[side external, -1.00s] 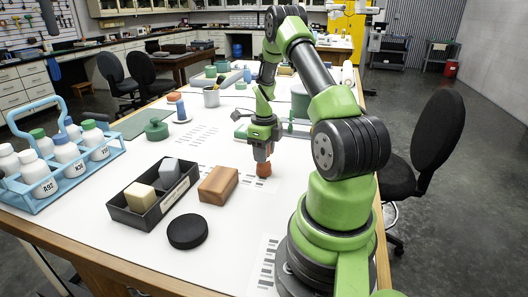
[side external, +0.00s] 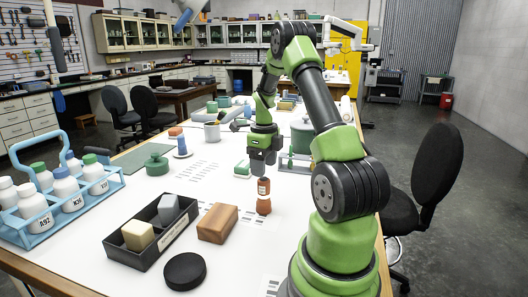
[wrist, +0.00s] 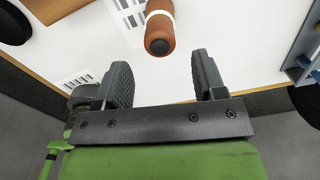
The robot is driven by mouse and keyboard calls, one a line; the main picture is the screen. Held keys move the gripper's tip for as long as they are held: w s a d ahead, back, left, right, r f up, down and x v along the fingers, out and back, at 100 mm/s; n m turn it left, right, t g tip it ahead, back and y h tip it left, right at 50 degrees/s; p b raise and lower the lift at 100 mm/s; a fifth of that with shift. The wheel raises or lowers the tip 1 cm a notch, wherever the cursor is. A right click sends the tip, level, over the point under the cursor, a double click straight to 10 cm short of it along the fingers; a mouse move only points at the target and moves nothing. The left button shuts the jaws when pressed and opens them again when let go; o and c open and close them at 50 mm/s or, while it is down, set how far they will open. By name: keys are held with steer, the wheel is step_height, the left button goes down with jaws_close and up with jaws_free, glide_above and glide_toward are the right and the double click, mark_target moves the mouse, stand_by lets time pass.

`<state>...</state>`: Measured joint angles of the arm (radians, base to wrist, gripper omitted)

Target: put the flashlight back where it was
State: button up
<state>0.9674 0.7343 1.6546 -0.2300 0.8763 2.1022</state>
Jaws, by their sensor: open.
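A reddish-brown bottle-like cylinder (side external: 264,197) with a pale band and dark top stands upright on the white table. It also shows in the wrist view (wrist: 160,28), beyond the fingertips and not held. I cannot tell whether it is the flashlight; nothing else in view is clearly one. My gripper (side external: 264,172) is above the cylinder, pointing down. In the wrist view its two dark fingers (wrist: 163,78) are wide apart with nothing between them.
A wooden block (side external: 217,223) lies left of the cylinder. Left of it are a black tray (side external: 150,250) holding a cream and a grey block, and a black disc (side external: 185,271). A blue rack (side external: 60,222) holds white bottles. Printed white strips (side external: 200,173) mark the table.

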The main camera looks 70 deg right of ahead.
step_height(320, 180, up, 4)
steer(key=shift+f, duration=0.1)
steer(key=w+a+r+n+t, duration=0.3)
steer(key=w+a+r+n, duration=0.1)
steer(key=a+r+n, duration=0.85)
steer(key=s+a+r+n+t+y, duration=0.1)
steer(key=s+a+n, duration=0.3)
steer(key=a+n, duration=0.5)
steer(key=s+a+r+n+t+y, duration=0.1)
steer(key=s+a+n+t, duration=0.2)
steer(key=a+n, duration=0.7)
steer(key=shift+s+n, duration=1.15)
steer(key=shift+s, duration=0.05)
steer(key=shift+d, duration=0.1)
